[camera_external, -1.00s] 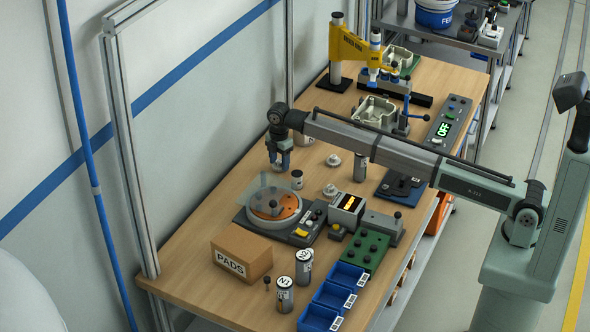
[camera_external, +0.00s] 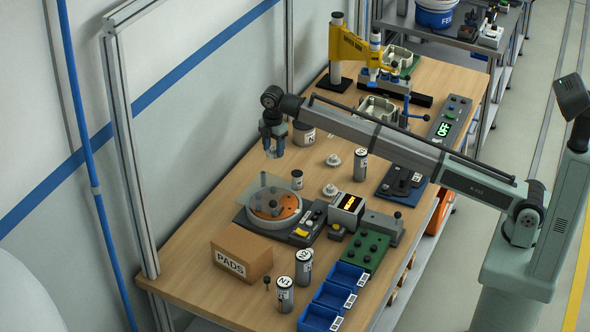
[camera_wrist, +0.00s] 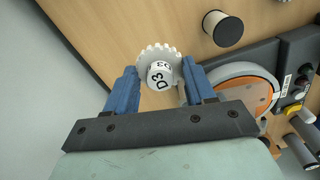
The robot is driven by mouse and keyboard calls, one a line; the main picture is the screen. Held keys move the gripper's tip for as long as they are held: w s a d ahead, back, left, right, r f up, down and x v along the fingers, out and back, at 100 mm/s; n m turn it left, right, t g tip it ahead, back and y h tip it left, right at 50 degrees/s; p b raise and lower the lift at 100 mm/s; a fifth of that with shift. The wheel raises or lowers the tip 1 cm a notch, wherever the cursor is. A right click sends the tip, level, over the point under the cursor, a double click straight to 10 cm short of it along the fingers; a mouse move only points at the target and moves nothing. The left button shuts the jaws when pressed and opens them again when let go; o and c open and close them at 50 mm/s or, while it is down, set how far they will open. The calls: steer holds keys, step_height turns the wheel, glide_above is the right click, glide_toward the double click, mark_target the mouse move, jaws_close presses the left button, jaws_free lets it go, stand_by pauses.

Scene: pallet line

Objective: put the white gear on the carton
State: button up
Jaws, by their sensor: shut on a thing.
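My gripper (camera_external: 273,150) is shut on a white gear (camera_wrist: 143,57) marked D3. In the wrist view the gear's hub (camera_wrist: 160,75) sits between the blue fingers. In the external view the gripper hangs above the far left part of the bench, and the gear shows only as a small pale shape at the fingertips. The carton (camera_external: 228,248), a brown box marked PADS, stands at the bench's near left. It is well below and to the left of the gripper, and its top looks clear. It is not seen in the wrist view.
Two other pale gear-like parts (camera_external: 333,160) (camera_external: 330,190) lie on the bench. A turntable with an orange disc (camera_external: 290,217) and clear cover stands just behind the carton. A small dark-topped cylinder (camera_external: 297,180) stands behind it. Labelled cylinders (camera_external: 285,296) and blue bins (camera_external: 333,298) are near the front.

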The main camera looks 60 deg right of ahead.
steer(key=s+a+r+n, duration=0.1)
steer(key=a, duration=0.7)
steer(key=s+a+r+n, duration=0.1)
steer(key=s+a, duration=0.1)
steer(key=a, duration=0.7)
steer(key=s+a+r+n, duration=0.1)
steer(key=s+a+r, duration=0.1)
steer(key=a, duration=0.6)
steer(key=shift+a, duration=0.25)
steer(key=n, duration=0.2)
glide_toward(241, 242)
steer(key=w+d+r, duration=0.1)
steer(key=d, duration=0.3)
steer(key=a+r+m, duration=0.1)
steer(key=a+r, duration=0.2)
steer(key=a, duration=0.1)
steer(key=shift+s+f+m, duration=0.15)
steer(key=shift+f+m, duration=0.6)
steer(key=shift+f, duration=0.95)
steer(key=shift+s+f+m, duration=0.15)
steer(key=shift+f+m, duration=0.55)
steer(key=shift+f, duration=1.05)
steer(key=shift+s+f+m, duration=0.15)
steer(key=shift+f+m, duration=0.6)
steer(key=shift+f, duration=0.95)
steer(key=shift+f, duration=0.1)
steer(key=o, duration=1)
step_height(241, 242, up, 12)
steer(key=shift+r, duration=0.15)
